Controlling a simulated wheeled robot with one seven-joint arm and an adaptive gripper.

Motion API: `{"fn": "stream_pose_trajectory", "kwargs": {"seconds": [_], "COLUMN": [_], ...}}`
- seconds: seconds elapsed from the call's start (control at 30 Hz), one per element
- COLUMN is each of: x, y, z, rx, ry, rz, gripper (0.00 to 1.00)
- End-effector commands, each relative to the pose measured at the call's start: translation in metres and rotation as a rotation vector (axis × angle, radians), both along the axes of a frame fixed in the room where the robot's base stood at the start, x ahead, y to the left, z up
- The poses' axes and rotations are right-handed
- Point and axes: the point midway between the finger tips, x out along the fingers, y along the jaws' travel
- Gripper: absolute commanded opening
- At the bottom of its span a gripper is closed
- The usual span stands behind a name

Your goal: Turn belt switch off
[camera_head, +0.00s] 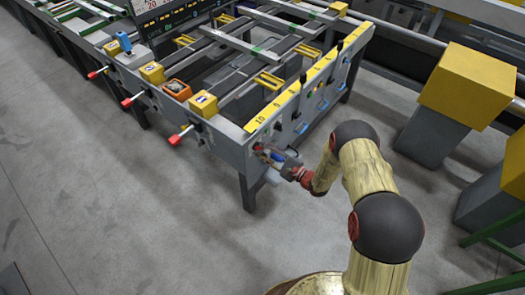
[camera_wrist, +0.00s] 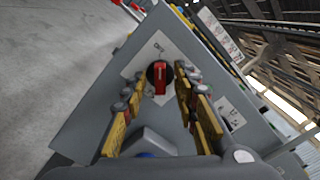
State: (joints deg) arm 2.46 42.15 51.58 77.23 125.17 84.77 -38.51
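The belt switch (camera_wrist: 160,77) is a red knob on a round black base, set on a pale label plate on a grey panel in the wrist view. Its red handle stands about upright in that picture. My gripper (camera_wrist: 161,88) is open, with its yellow-padded fingers on either side of the line to the knob. I cannot tell whether the fingertips touch it. In the head view my gripper (camera_head: 279,165) is at the near end face of the runout table (camera_head: 232,156), low beside its corner. The switch is small and mostly unclear there.
Red-tipped levers (camera_head: 174,138) stick out along the table's left side. An orange box (camera_head: 177,90) and yellow blocks (camera_head: 152,73) sit on its edge. Yellow-topped grey blocks (camera_head: 468,90) stand to the right. The floor at the left is clear.

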Motion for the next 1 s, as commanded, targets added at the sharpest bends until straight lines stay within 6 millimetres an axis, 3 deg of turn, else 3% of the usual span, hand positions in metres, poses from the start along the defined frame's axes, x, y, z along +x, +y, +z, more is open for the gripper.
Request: {"fn": "stream_pose_trajectory", "kwargs": {"seconds": [0.5, 0.7, 1.0], "x": [-0.058, -0.068, -0.069], "y": [-0.075, -0.087, -0.088], "z": [0.0, 0.0, 0.0], "rx": [0.0, 0.001, 0.0], "ry": [0.002, 0.001, 0.001], "rz": [-0.003, 0.0, 0.001], "gripper": [0.3, 0.3, 0.3]}}
